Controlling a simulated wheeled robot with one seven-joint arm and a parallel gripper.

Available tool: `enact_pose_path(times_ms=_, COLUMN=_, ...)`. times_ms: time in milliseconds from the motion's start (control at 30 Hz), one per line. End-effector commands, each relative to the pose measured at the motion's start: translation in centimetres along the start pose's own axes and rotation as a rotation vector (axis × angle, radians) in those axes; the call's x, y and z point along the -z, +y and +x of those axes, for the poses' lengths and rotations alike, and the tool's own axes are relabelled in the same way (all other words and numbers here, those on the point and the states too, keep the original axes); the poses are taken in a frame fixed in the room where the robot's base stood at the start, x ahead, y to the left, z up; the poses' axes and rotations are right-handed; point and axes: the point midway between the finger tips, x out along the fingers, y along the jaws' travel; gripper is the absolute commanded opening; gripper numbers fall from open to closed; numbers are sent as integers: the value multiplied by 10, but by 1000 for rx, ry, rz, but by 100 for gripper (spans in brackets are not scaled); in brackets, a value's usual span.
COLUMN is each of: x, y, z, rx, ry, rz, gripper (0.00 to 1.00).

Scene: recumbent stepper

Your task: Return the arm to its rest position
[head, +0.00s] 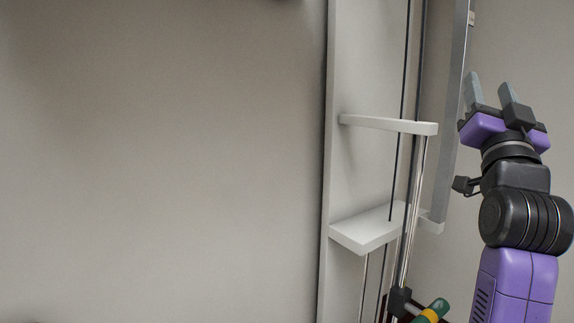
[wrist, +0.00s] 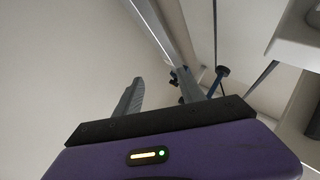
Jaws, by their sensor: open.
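My gripper (head: 490,90) is at the right of the head view, raised and pointing up, with its two grey fingers apart and nothing between them. My purple and black arm stands upright below it. In the wrist view my gripper (wrist: 160,92) shows its fingers apart above the purple housing, with empty space between them. No object is held.
A white frame with an upper bracket (head: 385,124) and a lower shelf (head: 365,232) stands left of my arm, with upright metal rods (head: 416,180). A green and yellow part (head: 431,312) shows at the bottom. The plain wall (head: 160,160) fills the left, where nothing stands.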

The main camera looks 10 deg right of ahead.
Motion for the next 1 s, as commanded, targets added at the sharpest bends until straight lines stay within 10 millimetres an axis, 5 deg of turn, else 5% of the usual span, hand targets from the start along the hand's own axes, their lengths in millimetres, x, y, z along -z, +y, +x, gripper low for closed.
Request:
enact_pose_path(times_ms=200, x=-69, y=-12, z=-82, rx=89, ry=-42, rz=-79, gripper=47)
enact_pose_path(times_ms=500, x=-132, y=-20, z=-204, rx=206, ry=-115, rz=-139, gripper=47)
enact_pose_path(times_ms=1000, x=-168, y=-11, z=-412, rx=351, ry=-316, rz=-159, gripper=47)
